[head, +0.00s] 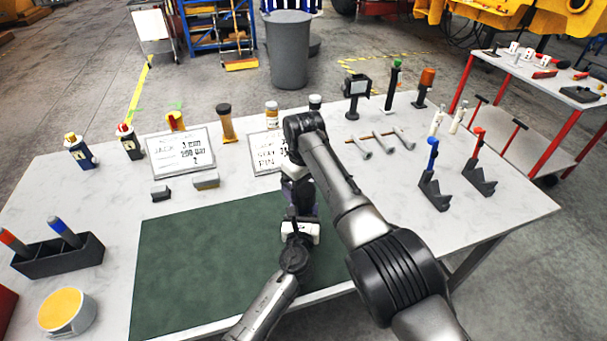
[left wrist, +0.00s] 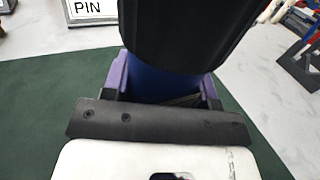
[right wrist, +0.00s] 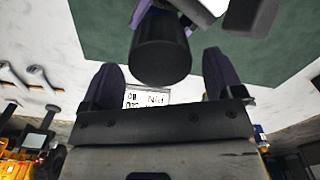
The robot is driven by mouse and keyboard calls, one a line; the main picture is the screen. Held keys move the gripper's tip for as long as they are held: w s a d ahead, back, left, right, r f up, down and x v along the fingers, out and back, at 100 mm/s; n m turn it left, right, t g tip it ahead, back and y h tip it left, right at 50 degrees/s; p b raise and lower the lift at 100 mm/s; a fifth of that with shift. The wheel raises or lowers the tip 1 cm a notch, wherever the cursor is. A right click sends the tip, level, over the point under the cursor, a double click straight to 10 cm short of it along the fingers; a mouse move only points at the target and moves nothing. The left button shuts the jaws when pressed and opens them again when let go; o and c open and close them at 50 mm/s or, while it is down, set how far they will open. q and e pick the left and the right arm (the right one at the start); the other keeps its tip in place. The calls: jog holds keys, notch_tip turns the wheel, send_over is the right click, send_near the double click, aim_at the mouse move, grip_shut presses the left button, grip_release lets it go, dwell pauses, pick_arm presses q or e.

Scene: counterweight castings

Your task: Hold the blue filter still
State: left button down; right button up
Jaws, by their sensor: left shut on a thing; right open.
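The blue filter (left wrist: 160,82) shows in the left wrist view as a blue body with a wide black cylindrical end (left wrist: 185,30). My left gripper (left wrist: 165,98) is shut on it, one purple finger on each side, above the green mat. In the right wrist view the black end (right wrist: 162,60) points towards my right gripper (right wrist: 162,80). My right gripper is open, its fingers spread either side of that end, and I see no clear contact. In the head view my arms hide most of the filter.
The green mat (head: 190,265) is clear on its left. Signs (head: 180,152) and several bottles (head: 226,122) stand behind. Metal pins (head: 382,142) and black brackets (head: 436,192) are to the right. A black holder (head: 58,255) and a round yellow-topped tub (head: 66,312) are at left.

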jog(key=shift+f, duration=1.95)
jog(key=shift+c, duration=0.3)
jog(key=c, duration=0.8)
jog(key=m, duration=0.3)
jog(key=shift+c, duration=0.2)
jog(key=m, duration=0.4)
jog(key=shift+a, duration=0.1)
jog(key=m, duration=0.6)
jog(key=o, duration=1)
jog(key=shift+r, duration=2.25)
jog(key=shift+c, duration=0.2)
